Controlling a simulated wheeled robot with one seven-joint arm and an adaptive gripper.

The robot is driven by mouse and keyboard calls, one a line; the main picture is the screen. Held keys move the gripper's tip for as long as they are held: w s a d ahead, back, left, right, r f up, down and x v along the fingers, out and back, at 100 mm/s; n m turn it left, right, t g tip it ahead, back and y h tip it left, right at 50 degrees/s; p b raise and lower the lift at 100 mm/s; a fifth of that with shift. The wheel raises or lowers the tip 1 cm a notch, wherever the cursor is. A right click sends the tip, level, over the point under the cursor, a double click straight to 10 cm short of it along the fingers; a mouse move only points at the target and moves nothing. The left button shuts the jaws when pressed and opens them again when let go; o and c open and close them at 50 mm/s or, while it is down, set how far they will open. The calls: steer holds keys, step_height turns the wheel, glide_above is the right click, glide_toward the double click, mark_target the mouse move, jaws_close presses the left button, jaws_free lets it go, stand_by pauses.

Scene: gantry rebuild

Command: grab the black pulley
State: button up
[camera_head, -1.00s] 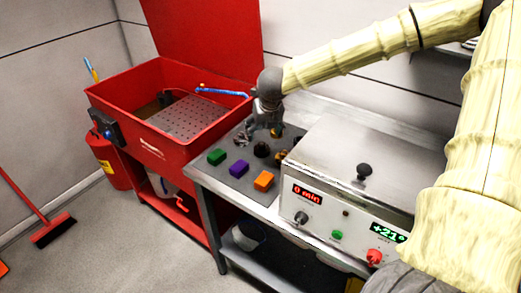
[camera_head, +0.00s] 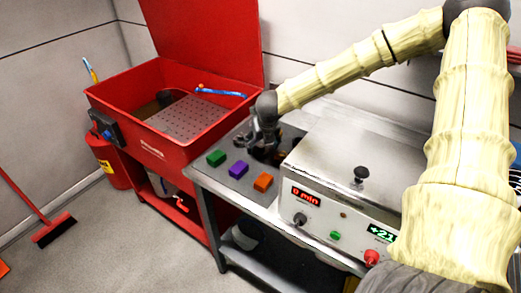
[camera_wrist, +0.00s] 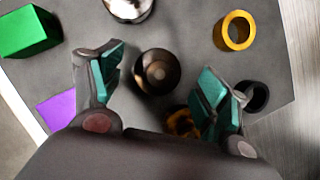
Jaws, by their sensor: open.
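The black pulley (camera_wrist: 157,72) is a dark round piece with a lighter centre, seen from above in the wrist view. It stands on a grey mat (camera_wrist: 200,50) between my fingers, and both fingers look apart from it. My gripper (camera_wrist: 158,84) is open and empty, its teal pads on either side of the pulley. In the head view my gripper (camera_head: 264,138) is low over the mat and mostly hides the pulley.
On the mat are green (camera_wrist: 28,32), purple (camera_wrist: 58,108) and orange (camera_head: 263,182) blocks, a yellow ring (camera_wrist: 235,30), a black ring (camera_wrist: 257,97), a brass-coloured piece (camera_wrist: 182,122) and a shiny metal part (camera_wrist: 130,8). A steel heater box (camera_head: 345,165) stands right; a red basin (camera_head: 165,145) stands left.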

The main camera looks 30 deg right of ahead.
steer(key=shift+x, duration=1)
steer(key=c, duration=1.2)
steer(key=shift+r, duration=0.1)
steer(key=shift+c, duration=0.2)
